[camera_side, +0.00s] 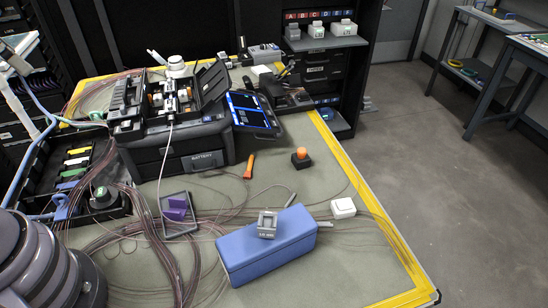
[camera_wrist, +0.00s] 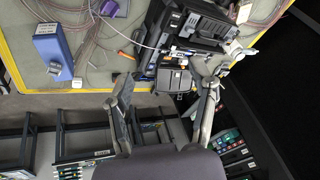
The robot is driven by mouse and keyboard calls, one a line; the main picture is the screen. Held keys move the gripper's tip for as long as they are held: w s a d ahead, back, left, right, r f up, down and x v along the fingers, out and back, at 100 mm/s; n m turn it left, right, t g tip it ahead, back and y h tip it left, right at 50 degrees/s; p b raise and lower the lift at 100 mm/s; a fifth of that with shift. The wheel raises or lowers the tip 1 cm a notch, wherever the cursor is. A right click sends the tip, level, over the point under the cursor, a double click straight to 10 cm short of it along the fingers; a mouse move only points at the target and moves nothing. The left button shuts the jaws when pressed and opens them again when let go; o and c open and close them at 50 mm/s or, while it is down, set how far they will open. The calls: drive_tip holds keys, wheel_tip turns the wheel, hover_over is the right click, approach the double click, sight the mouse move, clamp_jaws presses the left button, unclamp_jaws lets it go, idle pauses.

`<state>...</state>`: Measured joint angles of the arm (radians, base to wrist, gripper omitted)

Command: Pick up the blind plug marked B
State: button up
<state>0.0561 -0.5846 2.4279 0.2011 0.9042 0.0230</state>
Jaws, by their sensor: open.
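I cannot read a B on any plug, so I cannot tell which thing is the blind plug marked B. In the side view, several small pale blocks (camera_side: 316,29) stand on a shelf at the back under a row of letters that includes B. A black block with an orange round top (camera_side: 301,158) and an orange pin-like piece (camera_side: 249,165) are on the mat. My gripper (camera_wrist: 168,84) is open in the wrist view, with nothing between its fingers. It hangs beyond the mat's edge in that view. It does not show in the side view.
The black splicer (camera_side: 175,115) with its lit screen (camera_side: 251,112) stands on the grey mat (camera_side: 352,258). A blue box (camera_side: 268,247) bears a small grey block (camera_side: 267,224). A white block (camera_side: 343,208) lies nearby. Loose fibres cross the mat.

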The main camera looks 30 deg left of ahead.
drive_tip(key=w+a+f+m+y, duration=0.15)
drive_tip(key=w+m+y, duration=0.55)
drive_tip(key=w, duration=1)
drive_tip(key=m+t+h, duration=0.7)
drive_tip(key=m+t, duration=0.2)
drive_tip(key=m, duration=1.6)
hover_over(300, 153)
drive_tip(key=s, duration=0.3)
wheel_tip(300, 153, down, 28)
drive_tip(key=shift+m, duration=0.5)
drive_tip(key=f, duration=0.5)
drive_tip(key=shift+s+d+f, duration=0.25)
drive_tip(key=shift+f, duration=0.7)
drive_tip(key=x, duration=0.5)
drive_tip(key=shift+f, duration=0.3)
